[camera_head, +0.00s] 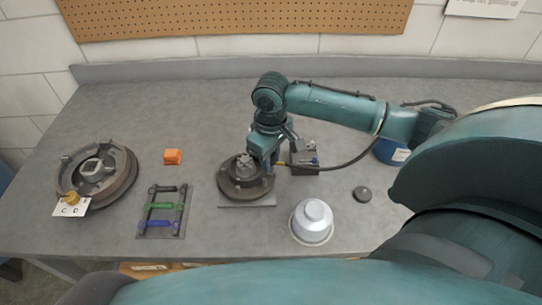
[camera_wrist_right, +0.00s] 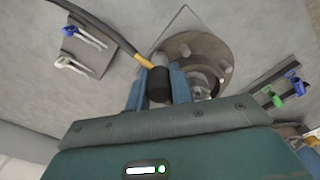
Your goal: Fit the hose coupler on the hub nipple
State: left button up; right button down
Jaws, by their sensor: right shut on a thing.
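The hub (camera_head: 245,181) is a dark round drum with studs and a lighter metal centre, lying on a grey plate (camera_head: 248,201) mid-bench. It also shows in the right wrist view (camera_wrist_right: 208,48). My right gripper (camera_head: 264,157) is shut on the hose coupler (camera_wrist_right: 158,86), a black cylinder with a yellow-orange collar, at the hub's right side. The black hose (camera_head: 350,160) trails from it to the right. In the wrist view the coupler overlaps the hub's edge; I cannot tell whether they touch. I cannot make out the nipple. My left gripper is not in view.
Another drum (camera_head: 125,187) with a tag (camera_head: 70,207) lies left. The back left bench is clear.

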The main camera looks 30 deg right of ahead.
jog(key=shift+s+a+f, duration=0.1)
jog(key=shift+s+f, duration=0.2)
jog(key=shift+f, duration=0.3)
jog(key=c, duration=1.1)
grip_release()
jog(key=shift+c, duration=0.2)
jog(key=shift+a, duration=0.1)
jog(key=shift+c, duration=1.3)
jog(key=shift+w+r, duration=0.1)
jog(key=shift+r, duration=0.25)
jog(key=o, duration=0.7)
jog(key=shift+w+r, duration=0.2)
jog(key=shift+r, duration=0.4)
jog(key=shift+c, duration=0.2)
jog(key=shift+d+r, duration=0.2)
jog(key=shift+r, duration=2.55)
jog(key=shift+s+f, duration=0.1)
